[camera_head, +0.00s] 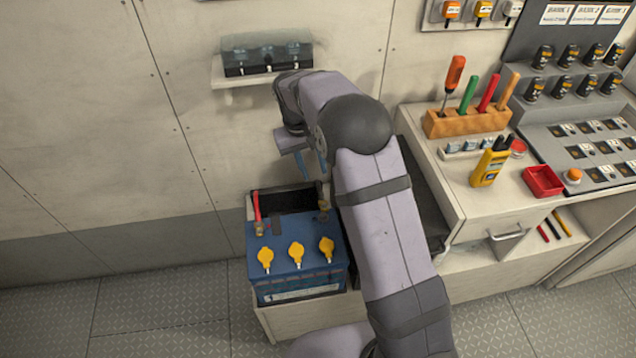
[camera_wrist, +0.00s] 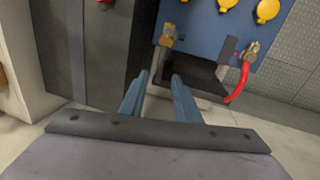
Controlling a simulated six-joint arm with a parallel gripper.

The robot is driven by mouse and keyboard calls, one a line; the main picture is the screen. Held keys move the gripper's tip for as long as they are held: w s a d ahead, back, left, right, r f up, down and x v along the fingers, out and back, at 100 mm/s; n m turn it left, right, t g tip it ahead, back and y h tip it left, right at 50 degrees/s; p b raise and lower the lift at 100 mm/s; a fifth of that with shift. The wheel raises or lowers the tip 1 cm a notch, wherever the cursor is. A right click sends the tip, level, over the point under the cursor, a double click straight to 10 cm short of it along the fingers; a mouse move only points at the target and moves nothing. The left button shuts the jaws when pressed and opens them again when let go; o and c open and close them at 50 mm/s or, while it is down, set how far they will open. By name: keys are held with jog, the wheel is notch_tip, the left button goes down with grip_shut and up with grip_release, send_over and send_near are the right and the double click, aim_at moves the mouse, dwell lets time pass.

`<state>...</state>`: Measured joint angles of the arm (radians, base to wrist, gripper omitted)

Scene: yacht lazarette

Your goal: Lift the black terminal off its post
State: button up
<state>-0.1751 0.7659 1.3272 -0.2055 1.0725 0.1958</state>
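The blue battery (camera_head: 290,252) sits in an open-topped box below the wall, with several yellow caps on its top. The black terminal (camera_head: 324,208) is a brass-coloured clamp at the battery's back right corner, partly beside my arm in the head view. In the wrist view the black terminal (camera_wrist: 168,38) stands just beyond my fingertips. My gripper (camera_wrist: 160,75) is open and empty, its two blue fingers apart and pointing toward the terminal without visibly touching it. The red terminal (camera_wrist: 250,50) with its red cable is on the battery's other back corner.
A wall shelf with a dark box (camera_head: 268,60) is above and behind my wrist. A workbench (camera_head: 430,165) with a screwdriver rack (camera_head: 466,122), yellow meter (camera_head: 490,165) and red tray (camera_head: 543,181) stands right of my arm. Left of the battery the floor is clear.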

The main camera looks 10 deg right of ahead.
aim_at(319, 186)
jog(key=shift+d+f+p, duration=0.2)
jog(key=shift+f+p, duration=0.05)
jog(key=shift+f, duration=0.95)
jog(key=shift+d+f+p, duration=0.2)
jog(key=shift+d+f, duration=0.05)
jog(key=shift+f, duration=1)
jog(key=shift+d+f+p, duration=0.2)
jog(key=shift+f+p, duration=0.05)
jog(key=shift+f, duration=0.95)
grip_shut()
